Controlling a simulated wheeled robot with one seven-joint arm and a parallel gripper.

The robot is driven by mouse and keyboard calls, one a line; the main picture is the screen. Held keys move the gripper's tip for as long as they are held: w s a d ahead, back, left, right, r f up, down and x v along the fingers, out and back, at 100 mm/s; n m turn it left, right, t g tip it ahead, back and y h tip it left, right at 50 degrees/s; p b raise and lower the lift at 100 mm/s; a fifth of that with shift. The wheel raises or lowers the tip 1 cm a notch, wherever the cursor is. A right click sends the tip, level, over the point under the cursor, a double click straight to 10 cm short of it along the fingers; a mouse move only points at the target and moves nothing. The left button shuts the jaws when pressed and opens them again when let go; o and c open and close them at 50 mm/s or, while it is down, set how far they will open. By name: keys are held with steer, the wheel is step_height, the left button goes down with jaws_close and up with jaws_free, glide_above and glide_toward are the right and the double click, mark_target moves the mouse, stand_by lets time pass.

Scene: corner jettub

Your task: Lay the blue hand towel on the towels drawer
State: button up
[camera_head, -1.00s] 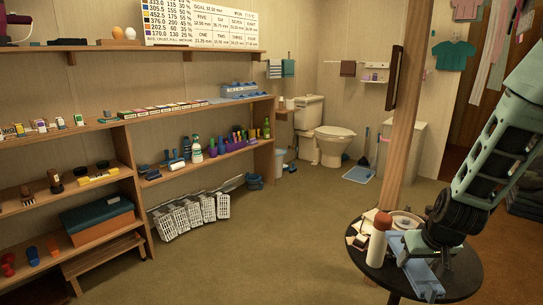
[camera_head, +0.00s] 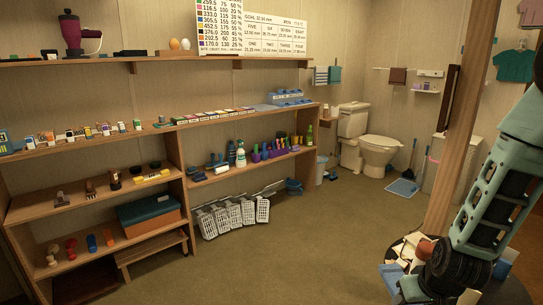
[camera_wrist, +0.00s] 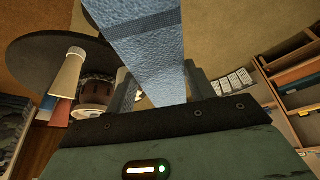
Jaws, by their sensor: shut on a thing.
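The blue hand towel (camera_wrist: 160,50) is a long, light blue textured strip with a darker woven band, stretching away from my gripper (camera_wrist: 160,88) in the wrist view. My gripper is shut on it, with a dark finger at either side. In the head view a blue part of the towel (camera_head: 411,289) shows at the lower right, below my arm; the fingers are hard to make out there. I cannot pick out a towels drawer for certain.
A dark round table (camera_wrist: 55,60) carries a bottle (camera_wrist: 68,72) and other small items close to my gripper. Wooden shelves (camera_head: 85,205) with many items line the left wall. White baskets (camera_head: 230,217) stand on the floor. A wooden post (camera_head: 455,150) rises near my arm. The middle floor is clear.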

steer(key=p+v, duration=0.3)
steer(key=p, duration=0.2)
steer(key=shift+r+p, duration=0.4)
steer(key=shift+r, duration=0.05)
steer(key=p, duration=0.1)
steer(key=r+p, duration=0.1)
steer(key=p, duration=0.1)
steer(key=shift+s+a, duration=0.1)
steer(key=shift+s, duration=0.2)
